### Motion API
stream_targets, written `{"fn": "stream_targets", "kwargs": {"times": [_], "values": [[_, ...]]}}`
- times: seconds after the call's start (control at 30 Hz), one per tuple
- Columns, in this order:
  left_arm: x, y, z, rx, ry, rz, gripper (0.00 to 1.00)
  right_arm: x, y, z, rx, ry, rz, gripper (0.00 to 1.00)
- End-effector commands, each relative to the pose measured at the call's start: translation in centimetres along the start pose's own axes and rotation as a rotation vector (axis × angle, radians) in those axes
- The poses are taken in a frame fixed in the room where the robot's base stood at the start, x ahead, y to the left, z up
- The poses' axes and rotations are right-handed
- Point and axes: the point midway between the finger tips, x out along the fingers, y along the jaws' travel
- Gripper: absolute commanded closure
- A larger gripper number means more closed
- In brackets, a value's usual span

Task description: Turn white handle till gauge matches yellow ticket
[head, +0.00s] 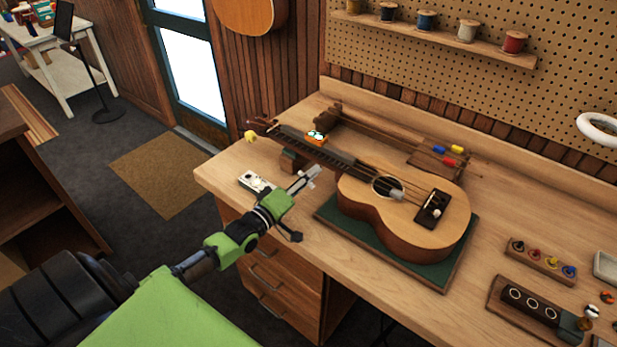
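A ukulele (405,205) lies face up on a green mat (440,274), its neck pointing to the back left over a dark block. An orange box with a small lit screen (316,137), perhaps the gauge, sits by the neck; its reading is too small to make out. A small yellow piece (251,136) shows at the headstock; I cannot tell whether it is the ticket. I cannot clearly pick out the white handle. My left gripper (308,177) is over the bench, in front of the neck and left of the body. Its fingers are too small to judge. My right gripper is out of view.
A pale device with dark spots (256,182) lies near the bench's front left edge. At the right are a peg rack (540,262) and a dark wooden jig (525,305). A spool shelf (440,32) hangs on the pegboard. The bench front is mostly clear.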

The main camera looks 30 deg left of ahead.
Motion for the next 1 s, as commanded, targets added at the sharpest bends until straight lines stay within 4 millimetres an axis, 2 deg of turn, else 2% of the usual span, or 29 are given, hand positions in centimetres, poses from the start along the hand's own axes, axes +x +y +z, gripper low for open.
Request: {"fn": "stream_targets", "kwargs": {"times": [0.17,0.27,0.7,0.83,1.0], "values": [[-0.2,0.0,0.0,-0.001,0.0,0.001,0.71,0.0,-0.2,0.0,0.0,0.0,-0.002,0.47],[-1.1,-0.1,0.0,0.0,0.0,-0.001,0.71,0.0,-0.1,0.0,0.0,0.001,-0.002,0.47],[-9.0,-0.1,0.1,0.0,-0.002,-0.003,0.71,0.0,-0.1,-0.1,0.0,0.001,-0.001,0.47],[-10.7,-0.1,0.1,0.001,-0.002,-0.002,0.71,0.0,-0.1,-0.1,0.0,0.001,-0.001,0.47],[-11.8,0.0,0.0,0.001,0.0,0.0,0.71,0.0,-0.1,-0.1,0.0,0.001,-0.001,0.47]]}}
